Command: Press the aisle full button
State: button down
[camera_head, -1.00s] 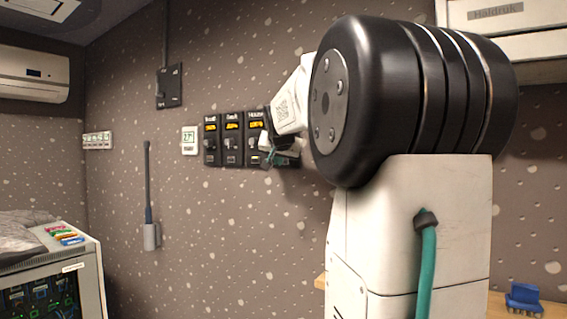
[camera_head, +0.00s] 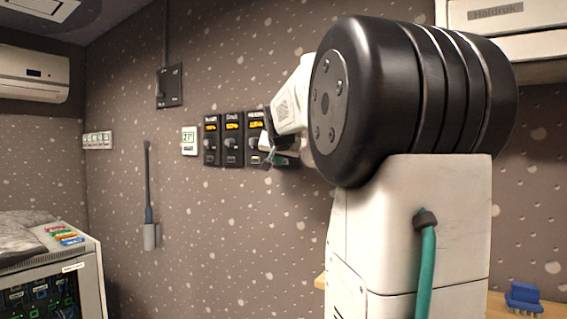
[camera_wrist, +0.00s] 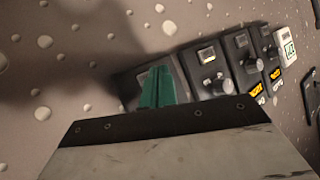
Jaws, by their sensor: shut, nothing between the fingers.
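A row of dark fader panels is on the wall, and three show in the head view: a left one (camera_head: 212,146), a middle one (camera_head: 232,146) and a right one (camera_head: 253,150). Each has a lit yellow display and a knob. Their labels are too small to read, so I cannot tell which is aisle. My gripper (camera_head: 269,160) is shut and empty at the right end of the row. In the wrist view its green fingers (camera_wrist: 157,84) stand in front of the nearest panel (camera_wrist: 182,82) and hide much of it. I cannot tell whether they touch it. The full button is not identifiable.
A white thermostat (camera_head: 189,141) is left of the panels, and a dark wall plate (camera_head: 169,86) is above it. A wand in a holder (camera_head: 150,236) hangs lower left. My arm blocks the wall to the right. The wall below the panels is clear.

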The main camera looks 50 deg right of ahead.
jog(key=shift+d, duration=0.15)
jog(key=shift+d, duration=0.3)
jog(key=shift+a, duration=0.15)
dwell(0.3)
jog(key=shift+a, duration=0.3)
jog(key=a, duration=0.6)
jog(key=shift+s, duration=0.25)
